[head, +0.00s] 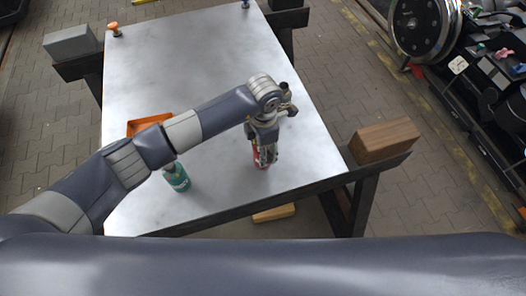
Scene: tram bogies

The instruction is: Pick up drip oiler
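My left gripper (264,161) points straight down over the right part of the metal tabletop. A small red object (257,159) shows at and between its fingertips, largely hidden by them. It may be the drip oiler, but I cannot make out its shape. The fingers are around or right beside it, and I cannot tell whether they are shut on it. A teal can or bottle (177,178) with a pale band stands to the left, below my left forearm. My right gripper is not in view.
An orange tray (147,122) lies partly behind my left arm on the metal table (200,50). A wooden block (385,140) sits at the table's right corner, a grey block (70,42) at the far left. Small orange (114,29) and blue (245,4) items stand at the far edge.

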